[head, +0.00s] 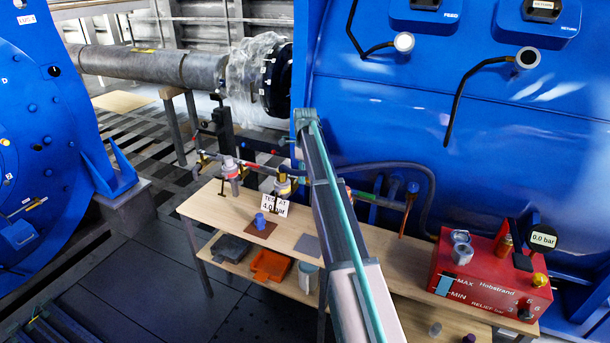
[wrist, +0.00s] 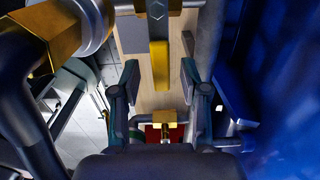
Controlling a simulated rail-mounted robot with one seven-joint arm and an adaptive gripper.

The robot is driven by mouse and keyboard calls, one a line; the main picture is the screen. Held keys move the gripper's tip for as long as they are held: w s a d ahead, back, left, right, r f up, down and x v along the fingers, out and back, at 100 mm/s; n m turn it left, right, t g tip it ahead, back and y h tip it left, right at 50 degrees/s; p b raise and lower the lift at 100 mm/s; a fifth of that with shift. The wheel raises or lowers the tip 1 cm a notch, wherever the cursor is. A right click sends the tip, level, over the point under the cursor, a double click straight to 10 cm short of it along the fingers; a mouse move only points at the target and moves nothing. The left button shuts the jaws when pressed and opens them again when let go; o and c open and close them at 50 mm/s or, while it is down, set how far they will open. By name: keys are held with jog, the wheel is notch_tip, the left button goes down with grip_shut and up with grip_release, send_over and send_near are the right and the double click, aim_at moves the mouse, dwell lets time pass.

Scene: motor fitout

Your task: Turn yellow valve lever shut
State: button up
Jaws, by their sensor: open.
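A yellow valve lever (wrist: 159,66) shows in the wrist view, pointing down the picture from a brass valve body (wrist: 157,12) at the top edge. My gripper (wrist: 160,82) is open, with one dark finger on each side of the lever's lower end. There is a gap between the lever and each finger, and nothing is held. I cannot tell the height of the fingers relative to the lever. In the head view my arm covers part of the bench, and I cannot make out my gripper or this lever there.
A wooden bench (head: 228,207) carries a sign (head: 274,205) and a red pump box (head: 490,280) whose gauge reads 0.0 bar. In the wrist view, a large brass fitting (wrist: 75,25) and a dark hose (wrist: 28,100) crowd the left. A blue surface (wrist: 275,90) fills the right.

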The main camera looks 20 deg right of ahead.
jog(key=shift+r, duration=0.15)
notch_tip(320, 180, up, 12)
dwell(0.5)
dwell(0.4)
